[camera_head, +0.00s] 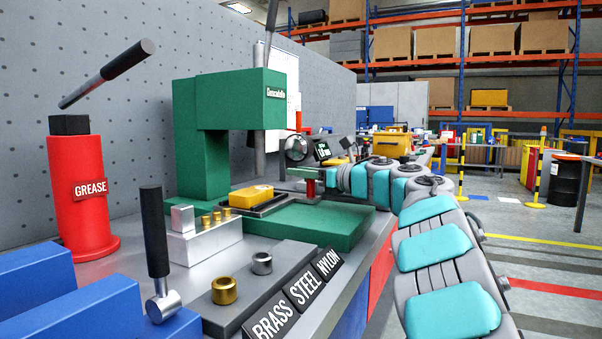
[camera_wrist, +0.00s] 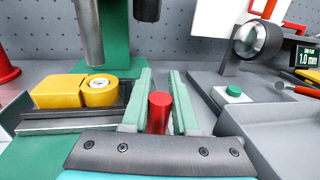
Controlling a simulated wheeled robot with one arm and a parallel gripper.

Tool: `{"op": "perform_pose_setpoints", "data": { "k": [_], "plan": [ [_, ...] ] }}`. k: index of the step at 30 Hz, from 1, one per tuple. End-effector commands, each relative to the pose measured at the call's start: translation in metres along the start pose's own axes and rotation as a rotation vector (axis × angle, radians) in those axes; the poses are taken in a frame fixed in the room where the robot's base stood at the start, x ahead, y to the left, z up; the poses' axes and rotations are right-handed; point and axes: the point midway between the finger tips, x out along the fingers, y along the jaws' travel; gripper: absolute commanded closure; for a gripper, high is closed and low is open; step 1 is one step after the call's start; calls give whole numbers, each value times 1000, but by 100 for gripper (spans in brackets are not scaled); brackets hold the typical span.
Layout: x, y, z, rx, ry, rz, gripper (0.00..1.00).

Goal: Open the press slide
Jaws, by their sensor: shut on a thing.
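The green press (camera_head: 200,150) stands on the bench, with its steel ram (camera_wrist: 88,35) above the slide. The dark press slide (camera_wrist: 70,122) carries a yellow fixture (camera_wrist: 60,92) with a round, light-centred end; the fixture also shows in the head view (camera_head: 251,196). My gripper (camera_wrist: 160,85) is at the slide's right side, its two green fingers on either side of an upright red handle (camera_wrist: 159,113) and shut on it. The red handle shows as a small post in the head view (camera_head: 311,188). Where it joins the slide is hidden.
A grey stand with a dial gauge (camera_wrist: 250,38) and a green button (camera_wrist: 234,91) is right of my gripper. A grey tray (camera_wrist: 275,125) sits nearer. A red grease container (camera_head: 80,190) and a block with bushings (camera_head: 223,291) stand at the left and front.

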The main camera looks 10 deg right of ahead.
Motion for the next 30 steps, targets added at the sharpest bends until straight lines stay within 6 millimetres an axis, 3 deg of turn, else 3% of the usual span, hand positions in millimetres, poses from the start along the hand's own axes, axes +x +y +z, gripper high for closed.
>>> {"op": "perform_pose_setpoints", "data": {
  "k": [14,17,30],
  "plan": [
    [0,0,0,0,0,0,100],
    [-8,-2,-2,-1,0,-2,100],
    [-122,-27,-4,-1,-3,-6,100]
  ]
}}
